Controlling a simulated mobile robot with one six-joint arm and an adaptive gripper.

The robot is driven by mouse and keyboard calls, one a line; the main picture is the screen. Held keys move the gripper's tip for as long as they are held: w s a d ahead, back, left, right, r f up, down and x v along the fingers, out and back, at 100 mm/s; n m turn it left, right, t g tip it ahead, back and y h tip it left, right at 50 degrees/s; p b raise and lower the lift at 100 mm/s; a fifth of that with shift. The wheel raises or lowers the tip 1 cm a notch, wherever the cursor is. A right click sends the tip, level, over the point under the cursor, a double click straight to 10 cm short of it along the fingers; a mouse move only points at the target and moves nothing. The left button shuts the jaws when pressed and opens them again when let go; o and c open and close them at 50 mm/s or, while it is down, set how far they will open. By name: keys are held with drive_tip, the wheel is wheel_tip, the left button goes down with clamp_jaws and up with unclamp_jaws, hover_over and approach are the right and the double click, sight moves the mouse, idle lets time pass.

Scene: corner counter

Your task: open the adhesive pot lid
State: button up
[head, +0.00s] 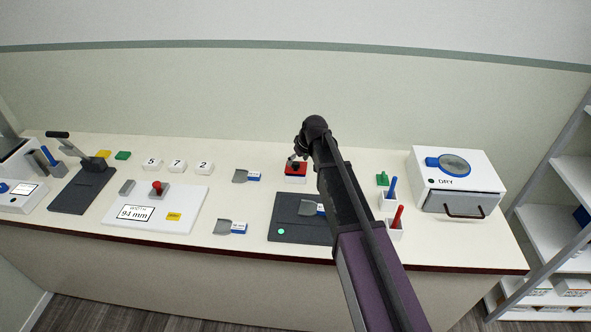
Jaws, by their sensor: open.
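A small white box-shaped container with a red top, which looks like the adhesive pot (296,178), stands on the counter near the middle. Its red lid (290,171) appears to be on, with a dark part on top. My gripper (295,159) is just above the red lid, at the end of my arm reaching in from the lower right. It is open. The fingertips are small and dark here, and I cannot tell whether they touch the lid.
A dark mat (290,231) lies in front, partly behind my arm. Scraper-like tools (240,176) lie left of the pot. Cups with a blue and a red stick (395,228) and a white dryer box (455,165) stand right. Number blocks (177,166) stand left.

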sight(296, 164)
drive_tip(key=shift+b+x, duration=1.2)
drive_tip(key=shift+x, duration=0.4)
clamp_jaws()
